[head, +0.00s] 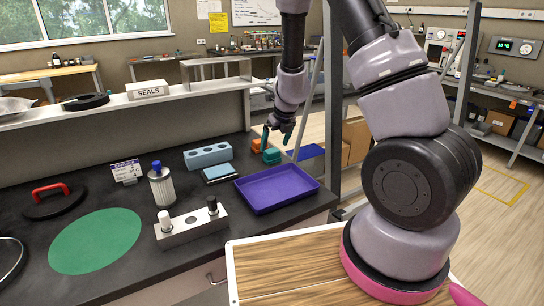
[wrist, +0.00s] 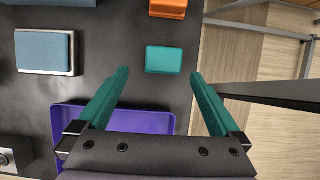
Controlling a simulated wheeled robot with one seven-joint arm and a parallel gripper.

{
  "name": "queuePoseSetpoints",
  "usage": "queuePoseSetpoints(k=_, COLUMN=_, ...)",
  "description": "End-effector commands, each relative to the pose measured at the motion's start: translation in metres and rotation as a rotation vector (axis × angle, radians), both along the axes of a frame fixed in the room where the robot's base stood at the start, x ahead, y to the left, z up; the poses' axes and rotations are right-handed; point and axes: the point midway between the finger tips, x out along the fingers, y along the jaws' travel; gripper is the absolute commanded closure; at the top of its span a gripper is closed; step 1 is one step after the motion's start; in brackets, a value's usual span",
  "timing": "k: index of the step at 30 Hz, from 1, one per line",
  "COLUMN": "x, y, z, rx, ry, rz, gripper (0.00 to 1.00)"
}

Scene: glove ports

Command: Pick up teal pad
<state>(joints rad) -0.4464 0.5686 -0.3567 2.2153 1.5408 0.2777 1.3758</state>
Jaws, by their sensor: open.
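The teal pad (head: 271,156) is a small block on the dark bench top, near the right edge and just behind the purple tray (head: 277,188). It also shows in the wrist view (wrist: 170,60), flat on the bench. My gripper (head: 277,135) has teal fingers and is above the pad. In the wrist view the gripper (wrist: 158,73) is open and empty, its fingers spread wide, with the pad beyond the tips and between their lines, closer to the right finger.
An orange block (head: 257,144) lies just behind the pad. A blue-grey pad on a pale base (head: 219,172) and a blue block with holes (head: 208,156) lie to the left. The bench edge and a grey upright post (head: 332,110) are close on the right.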

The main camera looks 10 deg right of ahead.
Motion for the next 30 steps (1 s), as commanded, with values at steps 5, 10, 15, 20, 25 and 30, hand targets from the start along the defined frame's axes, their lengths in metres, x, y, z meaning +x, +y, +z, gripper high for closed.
queuePoseSetpoints(k=5, x=0.005, y=0.001, z=-0.011, rx=0.000, ry=-0.001, rz=0.002, gripper=0.00)
queuePoseSetpoints(k=10, x=0.011, y=0.000, z=-0.027, rx=-0.002, ry=0.000, rz=0.000, gripper=0.00)
queuePoseSetpoints(k=15, x=0.021, y=0.001, z=-0.049, rx=-0.002, ry=0.000, rz=0.002, gripper=0.00)
queuePoseSetpoints(k=20, x=0.025, y=0.002, z=-0.058, rx=-0.001, ry=-0.002, rz=0.001, gripper=0.00)
queuePoseSetpoints(k=25, x=0.025, y=0.002, z=-0.058, rx=0.000, ry=-0.003, rz=0.002, gripper=0.00)
queuePoseSetpoints(k=30, x=0.025, y=0.002, z=-0.058, rx=0.000, ry=-0.003, rz=0.002, gripper=0.50)
